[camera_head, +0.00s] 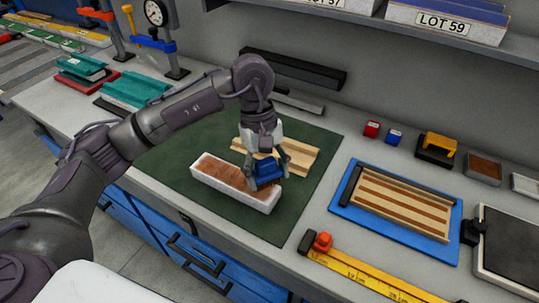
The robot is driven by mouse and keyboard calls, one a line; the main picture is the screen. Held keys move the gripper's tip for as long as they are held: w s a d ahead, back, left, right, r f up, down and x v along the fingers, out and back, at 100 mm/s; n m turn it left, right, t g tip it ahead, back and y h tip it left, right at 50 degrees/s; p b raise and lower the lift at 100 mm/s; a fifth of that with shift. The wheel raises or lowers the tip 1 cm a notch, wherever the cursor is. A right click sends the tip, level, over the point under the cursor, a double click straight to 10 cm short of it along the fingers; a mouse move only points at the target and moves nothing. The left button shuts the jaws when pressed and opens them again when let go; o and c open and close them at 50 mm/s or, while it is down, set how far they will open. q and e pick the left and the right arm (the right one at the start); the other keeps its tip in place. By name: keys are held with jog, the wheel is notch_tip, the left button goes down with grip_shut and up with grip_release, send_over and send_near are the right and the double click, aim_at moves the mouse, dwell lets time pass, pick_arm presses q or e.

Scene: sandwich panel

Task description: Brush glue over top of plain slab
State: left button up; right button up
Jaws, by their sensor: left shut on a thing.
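My left gripper (265,165) reaches in from the left, pointing down, and is shut on a blue tool (267,170), apparently the glue brush. The tool is at the right end of a long white piece (262,203) with a brown, uneven top (222,173). I cannot tell whether this piece is a coated slab or a shallow tray. Whether the tool touches it is hidden by the fingers. A light wooden slab (297,153) lies just behind, partly hidden by my gripper. Both pieces lie on a dark green mat (215,145). My right gripper is not in view.
Right of the mat is a blue tray (347,192) with a striped panel, and a yellow ruler (365,276) in front. Small red (371,129) and blue (393,137) blocks stand behind. A shelf (380,30) overhangs the back. Bare mat shows left of the pieces.

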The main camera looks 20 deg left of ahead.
aim_at(268, 164)
pick_arm(q)
jog(key=shift+r+p, duration=0.55)
jog(key=shift+r, duration=1.1)
jog(key=shift+d, duration=0.1)
